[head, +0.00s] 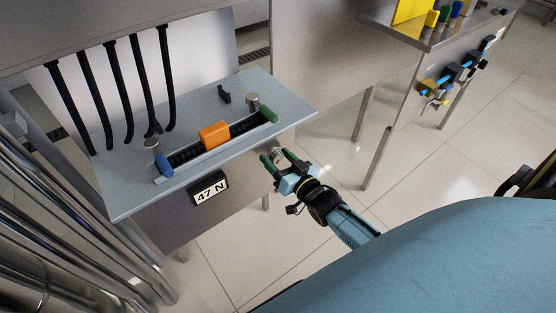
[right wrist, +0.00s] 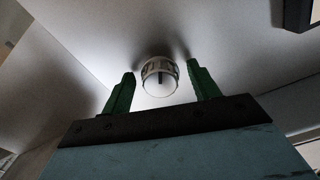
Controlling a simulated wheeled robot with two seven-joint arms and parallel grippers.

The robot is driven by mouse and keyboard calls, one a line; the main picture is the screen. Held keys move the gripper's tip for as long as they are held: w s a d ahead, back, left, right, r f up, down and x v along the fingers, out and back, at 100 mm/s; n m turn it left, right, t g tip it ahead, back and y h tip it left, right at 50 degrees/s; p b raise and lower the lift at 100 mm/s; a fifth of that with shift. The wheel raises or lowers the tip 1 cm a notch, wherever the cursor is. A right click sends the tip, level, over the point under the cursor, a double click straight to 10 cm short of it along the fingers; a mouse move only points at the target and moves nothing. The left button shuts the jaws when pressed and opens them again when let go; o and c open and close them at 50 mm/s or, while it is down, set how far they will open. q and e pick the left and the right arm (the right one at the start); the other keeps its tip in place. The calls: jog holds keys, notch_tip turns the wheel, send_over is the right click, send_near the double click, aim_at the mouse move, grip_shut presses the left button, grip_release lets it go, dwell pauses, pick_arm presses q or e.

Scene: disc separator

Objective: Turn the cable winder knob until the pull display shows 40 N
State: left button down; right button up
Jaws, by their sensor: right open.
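The pull display (head: 208,188) on the front panel reads 47 N. The winder knob (right wrist: 160,78) is a round, pale knob with a dark mark on its face, on the panel in the right wrist view. In the head view it is mostly hidden behind my right gripper's fingers. My right gripper (head: 276,157) is open, its green fingers pointing at the panel. In the right wrist view, the right gripper (right wrist: 163,88) has one finger on each side of the knob, with a visible gap on both sides. My left gripper is not in view.
On the shelf (head: 115,203) an orange block (head: 214,135) sits on a dark ribbed track between a blue end piece (head: 164,165) and a green one (head: 269,115). Several black cables (head: 88,100) hang behind. A steel table (head: 430,40) stands at the upper right. Floor below is clear.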

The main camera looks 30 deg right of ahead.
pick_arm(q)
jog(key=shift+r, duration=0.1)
pick_arm(e)
jog(key=shift+w, duration=0.1)
jog(key=c, duration=1)
jog(key=n+p, duration=0.1)
jog(key=n, duration=0.1)
jog(key=shift+n, duration=0.3)
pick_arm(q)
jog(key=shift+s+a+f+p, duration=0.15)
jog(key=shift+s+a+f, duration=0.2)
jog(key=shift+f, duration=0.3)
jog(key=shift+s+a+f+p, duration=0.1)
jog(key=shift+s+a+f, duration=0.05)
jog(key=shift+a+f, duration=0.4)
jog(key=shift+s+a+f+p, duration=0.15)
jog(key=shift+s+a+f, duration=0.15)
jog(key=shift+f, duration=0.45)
pick_arm(e)
jog(key=shift+n, duration=0.8)
jog(key=o, duration=1)
